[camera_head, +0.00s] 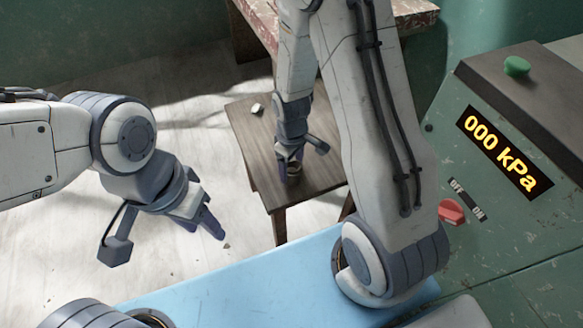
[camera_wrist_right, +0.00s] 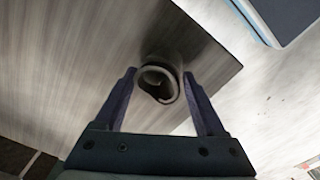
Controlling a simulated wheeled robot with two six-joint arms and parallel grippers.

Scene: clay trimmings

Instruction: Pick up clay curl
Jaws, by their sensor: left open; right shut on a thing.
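The clay curl (camera_wrist_right: 157,82) is a grey-brown rolled ring between the fingertips of my right gripper (camera_wrist_right: 160,85) in the right wrist view. That gripper is shut on it, with a finger on each side. In the head view my right gripper (camera_head: 293,172) points down over the wooden stool (camera_head: 322,170), at its near part. The curl is mostly hidden by the gripper there. I cannot tell whether it still touches the stool top. My left gripper (camera_head: 212,222) is open and empty, left of the stool and above the pale floor.
A small pale scrap (camera_head: 257,109) lies on the stool's far left part. A tiny crumb (camera_head: 227,245) is on the floor. A worn table (camera_head: 262,22) stands behind. A green machine (camera_head: 500,110) with a pressure display and red switch (camera_head: 452,211) is at right.

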